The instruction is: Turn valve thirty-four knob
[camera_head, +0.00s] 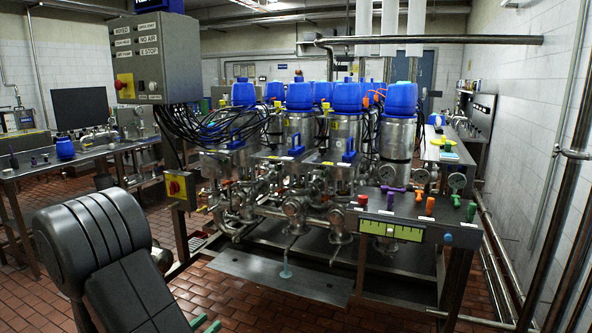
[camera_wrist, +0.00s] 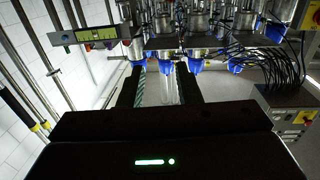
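The valve matrix (camera_head: 300,150) is a steel rack of upright cylinders with blue caps in the middle of the head view. Blue handles (camera_head: 348,150) sit on its front. No number is legible, so I cannot tell which knob is valve thirty-four. My gripper (camera_wrist: 168,68) shows two dark fingers spread apart with nothing between them in the wrist view. That view is upside down, with the blue caps (camera_wrist: 195,64) beyond the fingertips. In the head view only teal finger pads show at the bottom edge, in front of the matrix and well apart from it.
A bench with a green-yellow gauge panel (camera_head: 391,230) and several coloured knobs stands at the right front. A grey control box (camera_head: 155,57) hangs at upper left, with black cables running to the matrix. A low metal plate (camera_head: 280,275) lies before the matrix. Tiled floor is clear at the front.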

